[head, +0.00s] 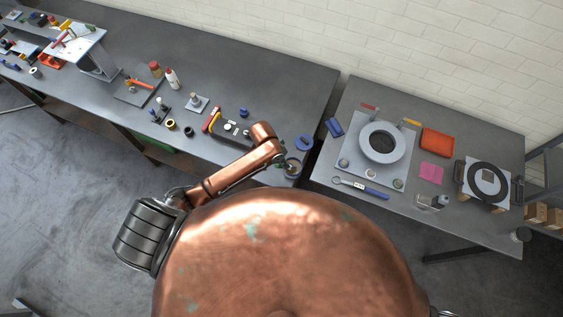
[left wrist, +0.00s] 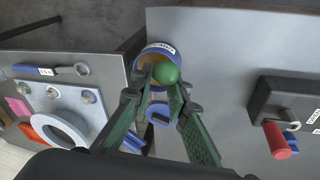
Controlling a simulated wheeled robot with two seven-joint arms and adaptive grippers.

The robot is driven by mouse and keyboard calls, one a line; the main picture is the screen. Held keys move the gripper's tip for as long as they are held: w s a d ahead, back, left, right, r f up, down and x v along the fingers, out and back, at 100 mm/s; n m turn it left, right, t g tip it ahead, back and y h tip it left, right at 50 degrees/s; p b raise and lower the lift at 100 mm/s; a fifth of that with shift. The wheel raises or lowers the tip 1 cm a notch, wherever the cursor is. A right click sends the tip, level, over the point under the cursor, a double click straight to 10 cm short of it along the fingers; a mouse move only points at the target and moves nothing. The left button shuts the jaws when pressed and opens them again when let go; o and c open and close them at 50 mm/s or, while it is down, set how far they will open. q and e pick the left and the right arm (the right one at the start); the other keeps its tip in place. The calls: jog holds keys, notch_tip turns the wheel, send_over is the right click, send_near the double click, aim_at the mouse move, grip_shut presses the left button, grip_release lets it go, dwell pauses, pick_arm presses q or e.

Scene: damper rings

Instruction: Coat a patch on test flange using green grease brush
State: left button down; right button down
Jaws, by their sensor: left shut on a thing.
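My left gripper (head: 287,166) is low over a round blue-rimmed pot (head: 296,174) at the right end of the long table. In the left wrist view my left gripper (left wrist: 165,86) is shut on the green grease brush (left wrist: 167,73), of which only a rounded green end shows. The labelled pot (left wrist: 143,60) is right around or below the brush; the bristles are hidden. A pale grey flange ring (head: 365,144) lies on a light plate on the right table. A dark ring (head: 471,184) lies further right. I cannot tell which is the test flange. My right gripper is not in view.
A gap separates the two tables. On the right table are a blue-handled wrench (head: 374,193), an orange tray (head: 437,142) and a pink sheet (head: 431,173).

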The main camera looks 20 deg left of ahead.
pick_arm(q)
jog(key=shift+f, duration=0.15)
jog(key=shift+f, duration=0.15)
dwell(1.0)
jog(key=shift+d+v, duration=0.25)
jog(key=shift+v, duration=1)
jog(key=shift+w+r, duration=0.2)
jog(key=shift+r, duration=2.2)
